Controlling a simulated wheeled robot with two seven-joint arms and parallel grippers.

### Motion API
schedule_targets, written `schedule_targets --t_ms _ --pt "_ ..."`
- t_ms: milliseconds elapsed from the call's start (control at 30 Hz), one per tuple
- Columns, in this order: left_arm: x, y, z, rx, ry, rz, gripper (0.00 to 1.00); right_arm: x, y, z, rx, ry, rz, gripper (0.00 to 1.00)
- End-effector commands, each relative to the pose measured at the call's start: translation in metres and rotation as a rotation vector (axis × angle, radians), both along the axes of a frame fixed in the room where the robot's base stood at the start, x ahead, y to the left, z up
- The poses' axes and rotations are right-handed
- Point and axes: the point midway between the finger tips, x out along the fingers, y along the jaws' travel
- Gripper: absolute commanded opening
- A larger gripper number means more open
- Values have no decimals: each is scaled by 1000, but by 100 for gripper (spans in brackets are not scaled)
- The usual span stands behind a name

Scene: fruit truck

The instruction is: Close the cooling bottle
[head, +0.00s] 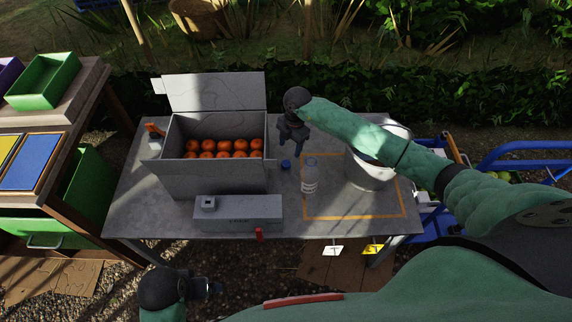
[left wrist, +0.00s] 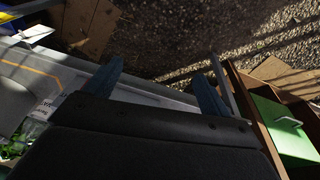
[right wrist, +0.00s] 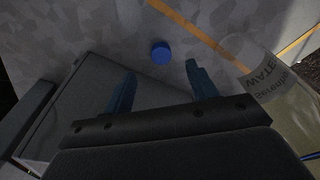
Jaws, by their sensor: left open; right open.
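A clear bottle with a white label (head: 309,180) stands upright on the grey table, just inside the left side of the orange outline. It also shows at the right of the right wrist view (right wrist: 284,88). A small blue cap (head: 286,164) lies on the table, left of the bottle and apart from it; it shows beyond the fingers in the right wrist view (right wrist: 160,53). My right gripper (head: 297,148) is open and empty, above the table near the cap. My left gripper (head: 216,288) is open and empty, low in front of the table.
A grey box of oranges (head: 215,180) with its lid raised stands left of the cap. A long grey case (head: 238,213) lies in front of it. A white bucket (head: 370,172) stands right of the bottle. The table (head: 330,228) is clear around the bottle's front.

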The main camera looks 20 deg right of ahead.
Motion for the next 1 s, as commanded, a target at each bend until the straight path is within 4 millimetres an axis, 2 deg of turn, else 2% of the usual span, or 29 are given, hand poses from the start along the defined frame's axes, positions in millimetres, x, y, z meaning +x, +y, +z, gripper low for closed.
schedule_targets --t_ms 333,767,833,1000 --pt "-1 4 1 11 15 5 83 -3 4 -24 -1 1 -1 58" --pt "1 3 2 9 5 8 83 -4 6 -30 0 1 0 58" --pt "7 3 -20 16 16 5 83 -5 9 -35 1 2 0 58" --pt "14 2 -49 21 18 4 83 -8 13 -50 0 1 -1 58"
